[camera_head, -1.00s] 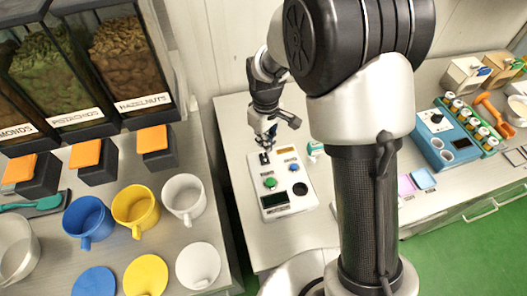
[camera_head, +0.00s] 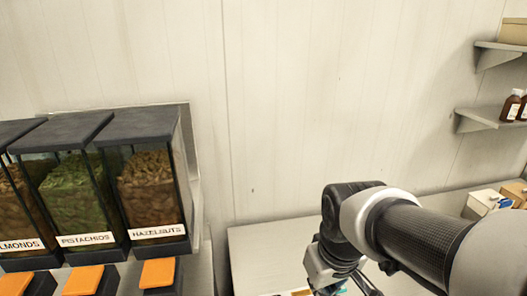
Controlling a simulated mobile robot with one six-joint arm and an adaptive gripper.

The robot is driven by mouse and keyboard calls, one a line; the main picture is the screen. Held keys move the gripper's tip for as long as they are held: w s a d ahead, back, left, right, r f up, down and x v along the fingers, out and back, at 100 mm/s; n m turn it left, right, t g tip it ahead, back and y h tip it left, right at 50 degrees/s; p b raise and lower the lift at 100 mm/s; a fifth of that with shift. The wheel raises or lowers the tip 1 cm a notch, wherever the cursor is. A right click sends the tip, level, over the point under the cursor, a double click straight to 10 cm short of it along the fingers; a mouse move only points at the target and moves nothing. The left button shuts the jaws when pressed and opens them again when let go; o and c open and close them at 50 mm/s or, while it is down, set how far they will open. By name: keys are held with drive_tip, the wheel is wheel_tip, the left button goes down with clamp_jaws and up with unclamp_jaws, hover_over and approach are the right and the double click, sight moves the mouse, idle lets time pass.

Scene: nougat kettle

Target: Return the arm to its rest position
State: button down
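My arm comes in from the lower right corner of the head view and reaches left to a bent wrist. My gripper (camera_head: 340,288) hangs at the bottom edge of the view, mostly cut off below the wrist. Its fingertips are not clearly visible, so I cannot tell whether it is open or shut or holds anything. Beneath it, only slivers of things on the bench show at the bottom edge.
Nut dispensers stand at the left: almonds (camera_head: 20,215), pistachios (camera_head: 75,205) and hazelnuts (camera_head: 150,200), with orange flaps below. The pale bench (camera_head: 262,255) is bare beside my wrist. Wall shelves (camera_head: 485,118) with brown bottles (camera_head: 511,106) are at the upper right. Small boxes (camera_head: 487,201) stand at right.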

drive_tip(key=s+d+r+m+t+b, duration=0.1)
drive_tip(key=s+d+m+t, duration=0.1)
drive_tip(key=s, duration=1)
drive_tip(key=shift+s+d+m+b, duration=0.2)
drive_tip(key=shift+d+m+b, duration=0.3)
drive_tip(key=shift+m, duration=0.3)
